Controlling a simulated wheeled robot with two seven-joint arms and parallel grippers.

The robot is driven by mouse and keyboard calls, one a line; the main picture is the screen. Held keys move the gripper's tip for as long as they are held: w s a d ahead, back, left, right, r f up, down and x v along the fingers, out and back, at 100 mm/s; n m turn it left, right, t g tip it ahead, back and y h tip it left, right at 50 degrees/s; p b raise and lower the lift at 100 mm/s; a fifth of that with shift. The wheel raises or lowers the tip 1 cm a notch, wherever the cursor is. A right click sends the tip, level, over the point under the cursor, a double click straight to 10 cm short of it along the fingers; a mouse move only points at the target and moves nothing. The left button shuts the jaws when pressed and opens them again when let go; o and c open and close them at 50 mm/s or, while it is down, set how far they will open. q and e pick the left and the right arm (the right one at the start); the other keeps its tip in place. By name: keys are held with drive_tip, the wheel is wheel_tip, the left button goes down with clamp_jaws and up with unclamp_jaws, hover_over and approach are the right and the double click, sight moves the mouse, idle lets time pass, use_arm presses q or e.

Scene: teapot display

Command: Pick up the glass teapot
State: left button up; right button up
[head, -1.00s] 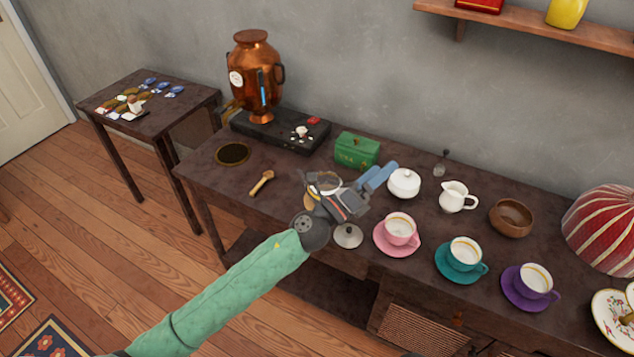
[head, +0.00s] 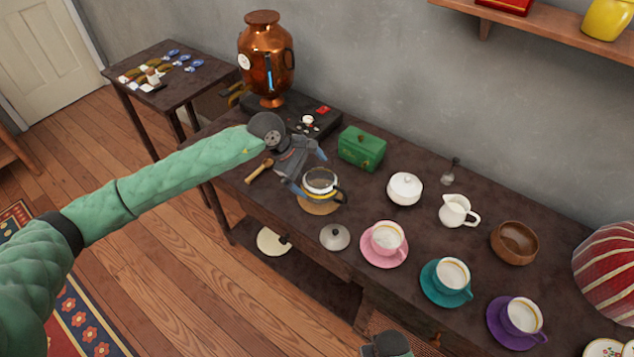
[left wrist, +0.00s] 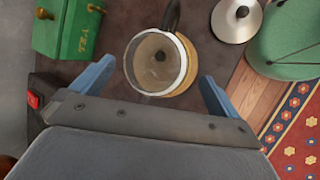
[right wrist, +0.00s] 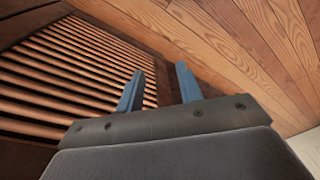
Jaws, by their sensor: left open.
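The glass teapot (head: 321,182), clear with a yellowish band and a dark handle, stands upright on a round tan mat (head: 318,208) near the table's front edge. In the left wrist view the teapot (left wrist: 158,62) is seen from above, with its dark handle pointing up. My left gripper (head: 308,172) is open. Its blue fingers are on either side of the teapot, with gaps between them and the glass in the left wrist view. My right gripper (right wrist: 160,73) is open and empty, low in front of a slatted panel; its fingers are not visible in the head view.
A metal lid (head: 334,237) lies beside the teapot. A green box (head: 361,149), white sugar bowl (head: 405,188) and pink cup (head: 387,238) are near it. A wooden scoop (head: 259,171) lies left of it. The copper samovar (head: 266,60) stands behind.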

sight(320, 184)
use_arm(q)
drive_tip(key=shift+w+a+f+y, duration=0.1)
drive_tip(key=shift+w+a+y, duration=0.1)
drive_tip(key=shift+a+y, duration=0.15)
drive_tip(key=shift+f, duration=0.2)
drive_tip(key=shift+w+d+f+p, duration=0.1)
drive_tip(key=shift+d+f+p, duration=0.25)
drive_tip(key=shift+f+p, duration=0.2)
drive_tip(key=p+x, duration=0.3)
drive_tip(key=x, duration=0.1)
drive_tip(key=shift+d+f, duration=0.15)
drive_tip(key=shift+d, duration=0.2)
drive_tip(key=shift+w+d+f, duration=0.15)
drive_tip(key=shift+d+f, duration=0.1)
drive_tip(key=shift+f, duration=0.4)
drive_tip(key=c, duration=0.8)
use_arm(e)
drive_tip(key=s+d+f, duration=0.1)
drive_tip(key=f, duration=0.5)
drive_tip(key=s+d+f, duration=0.1)
drive_tip(key=s+f, duration=0.1)
drive_tip(key=f, duration=0.5)
drive_tip(key=shift+d, duration=0.25)
use_arm(q)
drive_tip(key=shift+r, duration=0.15)
use_arm(e)
drive_tip(key=shift+f, duration=0.15)
